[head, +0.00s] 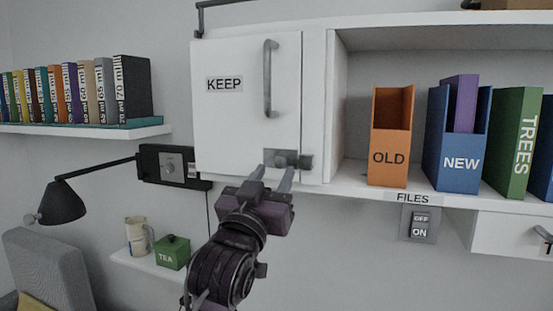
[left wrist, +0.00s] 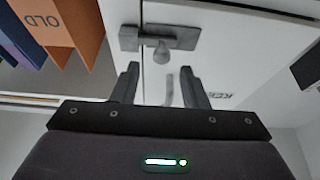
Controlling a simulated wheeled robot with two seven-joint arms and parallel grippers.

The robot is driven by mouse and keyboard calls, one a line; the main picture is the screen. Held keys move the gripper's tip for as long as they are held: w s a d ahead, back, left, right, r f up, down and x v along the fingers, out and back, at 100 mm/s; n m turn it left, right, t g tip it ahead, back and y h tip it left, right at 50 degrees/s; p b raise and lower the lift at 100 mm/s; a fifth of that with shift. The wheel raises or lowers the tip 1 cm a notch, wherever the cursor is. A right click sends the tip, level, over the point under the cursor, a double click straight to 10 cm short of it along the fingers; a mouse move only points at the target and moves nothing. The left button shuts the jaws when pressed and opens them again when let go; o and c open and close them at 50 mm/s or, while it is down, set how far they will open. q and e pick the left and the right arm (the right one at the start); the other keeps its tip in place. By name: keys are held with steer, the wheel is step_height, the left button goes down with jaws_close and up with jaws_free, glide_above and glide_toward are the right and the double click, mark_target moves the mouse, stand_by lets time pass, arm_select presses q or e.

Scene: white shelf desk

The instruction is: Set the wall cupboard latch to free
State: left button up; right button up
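The white wall cupboard door (head: 230,120) is shut and carries a KEEP label and a vertical grey handle (head: 270,80). A grey latch (head: 287,159) sits at the door's lower right corner, beside the frame. In the left wrist view, the latch (left wrist: 182,38) reaches the gap between door and frame, with a round knob (left wrist: 161,53) jutting out and a small catch (left wrist: 128,38) on the frame side. My left gripper (head: 276,172) is open and empty just below the latch; its fingers (left wrist: 160,82) lie either side of the knob's line. I cannot tell whether they touch anything. My right gripper is not in view.
An open shelf right of the door holds an orange OLD file box (head: 389,158), a blue NEW box (head: 462,164) and a green TREES book (head: 513,140). A black lamp (head: 62,203), wall box (head: 172,167), mug (head: 137,235) and green TEA tin (head: 172,254) are left.

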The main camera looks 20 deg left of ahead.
mark_target(279, 164)
arm_select(q)
steer(key=x, duration=0.2)
steer(key=shift+w+a+p, duration=0.1)
steer(key=shift+w+p, duration=0.2)
steer(key=shift+p, duration=0.05)
steer(key=shift+w, duration=0.25)
jaws_close()
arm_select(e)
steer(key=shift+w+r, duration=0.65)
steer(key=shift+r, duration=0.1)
